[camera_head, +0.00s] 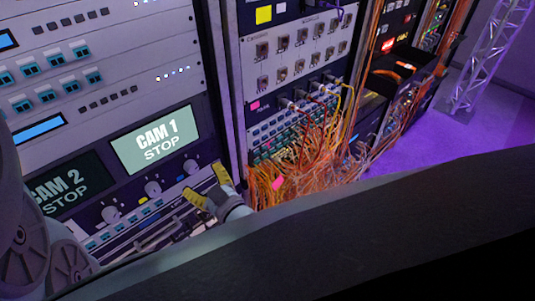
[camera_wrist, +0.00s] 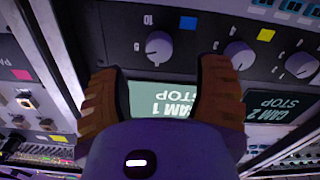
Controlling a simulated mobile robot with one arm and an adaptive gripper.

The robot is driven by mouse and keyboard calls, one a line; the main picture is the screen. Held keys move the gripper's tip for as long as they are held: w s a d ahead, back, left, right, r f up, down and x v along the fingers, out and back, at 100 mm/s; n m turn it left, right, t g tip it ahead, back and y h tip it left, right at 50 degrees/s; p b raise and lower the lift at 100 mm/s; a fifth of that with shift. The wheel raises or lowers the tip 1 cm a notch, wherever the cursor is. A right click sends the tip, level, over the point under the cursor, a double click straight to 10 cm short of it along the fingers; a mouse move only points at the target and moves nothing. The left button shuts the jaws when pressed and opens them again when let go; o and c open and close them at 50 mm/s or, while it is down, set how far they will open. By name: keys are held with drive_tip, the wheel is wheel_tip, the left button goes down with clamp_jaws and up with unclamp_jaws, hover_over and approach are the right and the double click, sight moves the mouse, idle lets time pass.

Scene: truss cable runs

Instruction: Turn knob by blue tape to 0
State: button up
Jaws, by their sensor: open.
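The blue tape (camera_wrist: 188,23) is a small square on the dark knob panel in the wrist view. The nearest knob (camera_wrist: 158,45) is grey and round, just left of the tape there, with a pale pointer mark; its exact setting is hard to read. It is the rightmost knob (camera_head: 190,166) in the head view. My gripper (camera_wrist: 160,72) is open, with its two yellow-brown fingers apart and empty. In the wrist view this knob appears between and beyond the fingertips, with no visible contact. The gripper (camera_head: 208,186) also shows at the panel's right end in the head view.
Other knobs (camera_wrist: 238,55) and yellow tape (camera_wrist: 266,35) share the panel. The CAM 1 STOP screen (camera_head: 155,139) is above the panel in the head view. Orange cables (camera_head: 300,150) hang from the rack to the right. A dark rack post (camera_head: 228,100) stands between.

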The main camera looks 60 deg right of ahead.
sight(193, 169)
drive_tip(key=x, duration=0.4)
drive_tip(key=shift+w+d+p, duration=0.15)
drive_tip(key=shift+p, duration=0.15)
drive_tip(key=shift+w, duration=0.35)
drive_tip(key=shift+o, duration=0.3)
clamp_jaws()
